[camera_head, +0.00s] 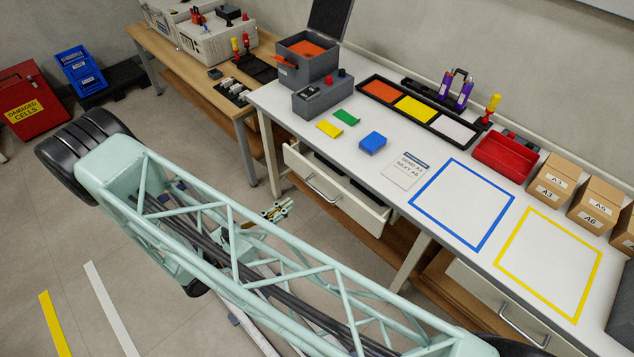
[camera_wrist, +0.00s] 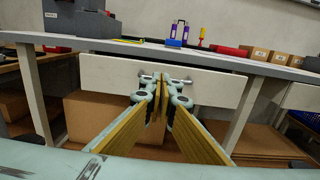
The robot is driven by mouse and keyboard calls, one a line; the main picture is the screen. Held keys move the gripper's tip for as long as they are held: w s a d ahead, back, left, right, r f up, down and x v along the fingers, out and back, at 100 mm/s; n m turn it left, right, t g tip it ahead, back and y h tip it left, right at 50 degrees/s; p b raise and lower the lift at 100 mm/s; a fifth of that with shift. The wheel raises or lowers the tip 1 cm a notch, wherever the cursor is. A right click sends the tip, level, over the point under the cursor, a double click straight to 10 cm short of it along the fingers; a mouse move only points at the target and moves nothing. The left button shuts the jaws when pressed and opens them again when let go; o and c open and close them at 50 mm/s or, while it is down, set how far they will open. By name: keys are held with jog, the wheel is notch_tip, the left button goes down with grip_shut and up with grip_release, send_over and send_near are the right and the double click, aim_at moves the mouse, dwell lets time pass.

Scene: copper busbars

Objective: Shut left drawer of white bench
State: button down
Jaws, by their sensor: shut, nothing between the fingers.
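The white bench (camera_head: 395,210) has its left drawer (camera_head: 345,205) pulled partly out, with the dark inside showing in the head view. Its white front with a metal bar handle (camera_head: 322,190) faces my gripper. My gripper (camera_head: 286,206) is shut and empty, in front of the handle and a little apart from it in the head view. In the wrist view the fingertips (camera_wrist: 162,80) point at the drawer front (camera_wrist: 215,88) and cover part of its handle. Contact cannot be told there.
The right drawer (camera_head: 480,300) looks shut. On the bench top stand a grey open-lidded box (camera_head: 308,65), a blue block (camera_head: 372,141), a red tray (camera_head: 505,158) and cardboard boxes (camera_head: 553,182). A wooden bench (camera_head: 165,50) stands at the left. Bench legs flank the drawer.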

aim_at(323, 177)
jog(key=shift+w+d, duration=0.1)
dwell(0.3)
jog(key=shift+b+x, duration=1.2)
jog(key=shift+x, duration=5.65)
jog(key=shift+w, duration=0.15)
